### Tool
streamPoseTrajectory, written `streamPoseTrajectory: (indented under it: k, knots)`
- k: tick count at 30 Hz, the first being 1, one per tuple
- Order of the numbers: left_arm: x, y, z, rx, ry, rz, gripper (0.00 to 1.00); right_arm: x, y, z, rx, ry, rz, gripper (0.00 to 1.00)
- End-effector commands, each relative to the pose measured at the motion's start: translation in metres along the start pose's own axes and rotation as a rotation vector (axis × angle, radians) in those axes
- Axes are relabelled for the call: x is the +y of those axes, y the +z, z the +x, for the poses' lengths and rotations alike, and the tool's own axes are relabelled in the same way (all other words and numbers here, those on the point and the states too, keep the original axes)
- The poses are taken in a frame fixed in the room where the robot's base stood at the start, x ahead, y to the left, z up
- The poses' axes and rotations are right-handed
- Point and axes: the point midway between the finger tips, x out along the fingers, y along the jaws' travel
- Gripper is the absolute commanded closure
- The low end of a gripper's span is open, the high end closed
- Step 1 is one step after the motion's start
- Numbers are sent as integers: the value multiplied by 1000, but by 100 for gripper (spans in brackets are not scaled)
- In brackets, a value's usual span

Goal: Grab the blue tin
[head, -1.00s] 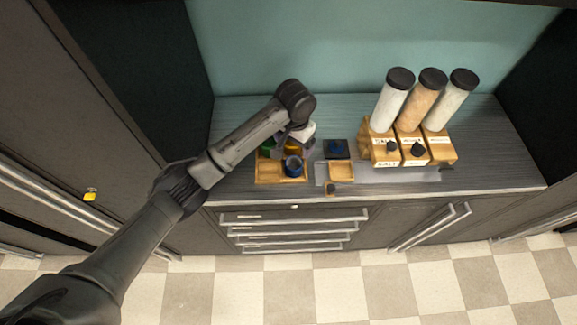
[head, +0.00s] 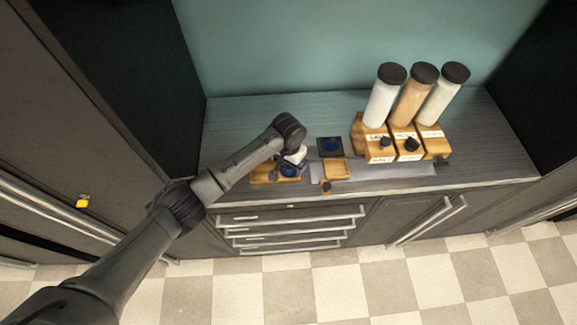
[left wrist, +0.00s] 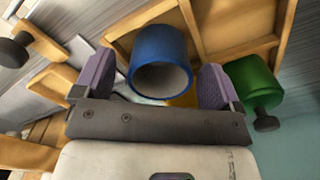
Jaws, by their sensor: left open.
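The blue tin (left wrist: 160,60) is an open-topped blue cylinder with a grey inside, standing in a compartment of a wooden tray. In the head view the blue tin (head: 289,171) is partly hidden by my left gripper (head: 295,166). In the left wrist view my left gripper (left wrist: 157,84) is open, with one purple finger pad on each side of the tin. No contact between the pads and the tin can be made out. My right gripper is not in view.
The wooden tray (head: 262,178) sits on the dark counter. A green container (left wrist: 256,82) is right of the fingers in the left wrist view. A dark square holder (head: 330,147) and a small wooden tray (head: 336,169) stand to the right, then wooden dispensers (head: 378,150) with tall jars.

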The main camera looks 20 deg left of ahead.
Motion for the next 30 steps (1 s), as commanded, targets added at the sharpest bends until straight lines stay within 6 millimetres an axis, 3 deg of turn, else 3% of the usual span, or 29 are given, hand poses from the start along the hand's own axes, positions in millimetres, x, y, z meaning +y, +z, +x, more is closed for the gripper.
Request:
streamPoseTrajectory:
  k: [11, 30]
  knots:
    - [0, 0, 9, 1, 0, 1, 10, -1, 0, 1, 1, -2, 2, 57]
    - [0, 0, 8, 1, 0, 1, 69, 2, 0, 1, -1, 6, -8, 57]
